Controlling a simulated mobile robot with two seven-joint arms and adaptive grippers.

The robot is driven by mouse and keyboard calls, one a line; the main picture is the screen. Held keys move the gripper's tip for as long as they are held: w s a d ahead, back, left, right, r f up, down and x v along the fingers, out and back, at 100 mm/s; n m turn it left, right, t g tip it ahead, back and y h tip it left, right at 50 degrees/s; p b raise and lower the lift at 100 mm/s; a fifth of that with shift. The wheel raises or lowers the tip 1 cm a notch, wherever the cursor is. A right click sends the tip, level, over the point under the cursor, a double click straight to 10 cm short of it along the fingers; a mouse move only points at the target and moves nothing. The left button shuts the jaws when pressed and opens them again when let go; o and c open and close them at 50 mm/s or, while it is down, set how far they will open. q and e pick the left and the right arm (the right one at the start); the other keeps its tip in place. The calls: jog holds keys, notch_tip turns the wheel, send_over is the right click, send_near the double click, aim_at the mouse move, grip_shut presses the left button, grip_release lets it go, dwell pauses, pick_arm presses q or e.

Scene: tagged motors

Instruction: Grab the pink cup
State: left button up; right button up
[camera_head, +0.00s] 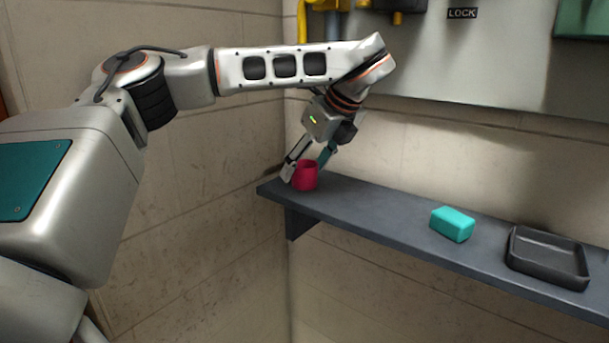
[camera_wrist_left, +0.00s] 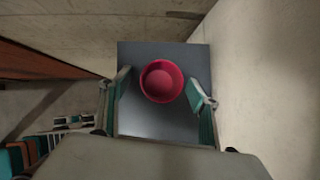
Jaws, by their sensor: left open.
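The pink cup (camera_head: 306,176) stands upright near the left end of the grey shelf (camera_head: 350,204). In the left wrist view I look down into the cup (camera_wrist_left: 161,81), which is empty and sits near the shelf's end. My left gripper (camera_head: 308,168) is open, with one finger on each side of the cup. In the left wrist view the fingertips of my left gripper (camera_wrist_left: 160,88) flank the cup, with a gap showing on both sides. My right gripper is in neither view.
A turquoise block (camera_head: 452,224) lies on the shelf to the right of the cup. A dark, shallow tray (camera_head: 548,254) sits farther right. A wall stands close behind the shelf, with a grey panel (camera_head: 480,60) above. The shelf between cup and block is clear.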

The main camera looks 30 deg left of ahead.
pick_arm(q)
jog(key=shift+x, duration=0.85)
jog(key=c, duration=1.2)
